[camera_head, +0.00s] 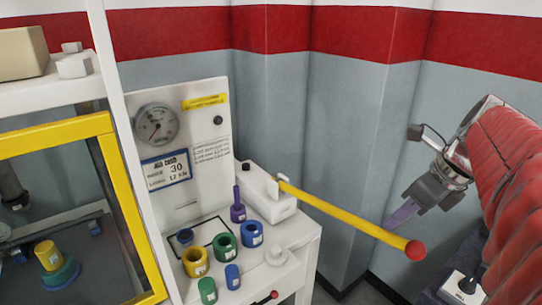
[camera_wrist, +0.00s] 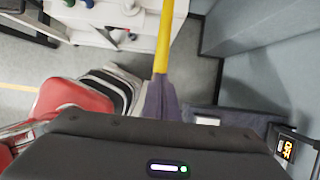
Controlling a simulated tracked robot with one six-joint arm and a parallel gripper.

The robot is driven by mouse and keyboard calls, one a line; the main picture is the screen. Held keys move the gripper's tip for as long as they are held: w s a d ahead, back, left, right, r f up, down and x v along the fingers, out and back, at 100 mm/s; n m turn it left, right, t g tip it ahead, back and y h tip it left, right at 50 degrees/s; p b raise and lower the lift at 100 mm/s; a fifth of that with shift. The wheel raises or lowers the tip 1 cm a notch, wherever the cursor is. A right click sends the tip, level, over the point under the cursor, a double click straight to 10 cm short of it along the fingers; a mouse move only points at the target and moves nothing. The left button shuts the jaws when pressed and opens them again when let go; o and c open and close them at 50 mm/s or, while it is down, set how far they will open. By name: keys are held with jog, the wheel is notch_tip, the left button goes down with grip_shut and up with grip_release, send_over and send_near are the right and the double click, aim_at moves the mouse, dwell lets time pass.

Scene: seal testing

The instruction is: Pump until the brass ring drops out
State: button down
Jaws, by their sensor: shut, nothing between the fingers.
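The pump (camera_head: 268,203) is a white block on the right of the white bench. Its long yellow lever (camera_head: 340,213) slopes down to the right and ends in a red ball (camera_head: 415,250). The lever also shows in the wrist view (camera_wrist: 164,40). My gripper (camera_head: 391,222) is shut and empty, its fingertips at the lever just short of the ball. I cannot tell if they touch it. A round gauge (camera_head: 157,124) is on the white panel; its reading is too small to tell. A yellow cylinder on a teal base (camera_head: 58,274) is inside the yellow-framed case; I cannot tell if it includes the brass ring.
Yellow (camera_head: 195,263), green (camera_head: 225,246) and blue (camera_head: 252,233) rings stand on the bench, with several smaller parts around them. A small red-knobbed lever (camera_head: 268,298) is at the bench front. The yellow case frame (camera_head: 130,215) is at left. Grey walls stand behind the lever.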

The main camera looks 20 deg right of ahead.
jog(key=shift+f, duration=0.15)
notch_tip(320, 180, down, 15)
jog(key=shift+s+r, duration=0.2)
dwell(1.1)
jog(key=shift+d, duration=0.1)
jog(key=r, duration=1.3)
jog(key=shift+w, duration=0.3)
jog(key=shift+r, duration=0.25)
